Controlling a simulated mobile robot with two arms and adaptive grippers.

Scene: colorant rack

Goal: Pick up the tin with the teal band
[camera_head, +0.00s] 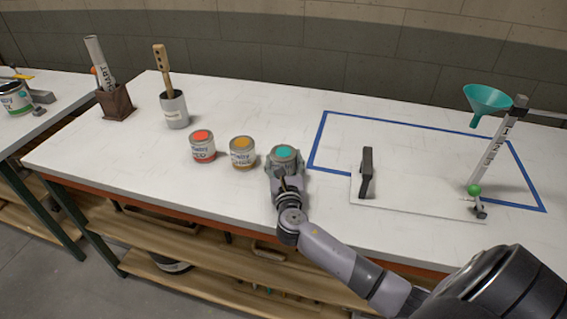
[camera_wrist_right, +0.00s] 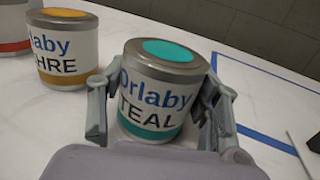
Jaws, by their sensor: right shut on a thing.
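The tin with the teal band (camera_head: 284,152) stands on the white table, the rightmost of a row of three tins. In the right wrist view the teal tin (camera_wrist_right: 160,88) shows its teal lid spot, the word TEAL and a teal band at the bottom. My right gripper (camera_head: 284,165) is shut on it, with one finger on each side of its body in the right wrist view (camera_wrist_right: 158,112). The tin looks slightly tilted in that view; I cannot tell whether it is clear of the table. My left gripper is not in view.
An ochre tin (camera_head: 243,153) stands close to the left, with a red tin (camera_head: 203,147) beyond it. A brush pot (camera_head: 174,109) and a brown holder (camera_head: 116,103) stand farther left. Blue tape (camera_head: 318,140), a white board (camera_head: 420,196) and a teal funnel stand (camera_head: 488,98) lie right.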

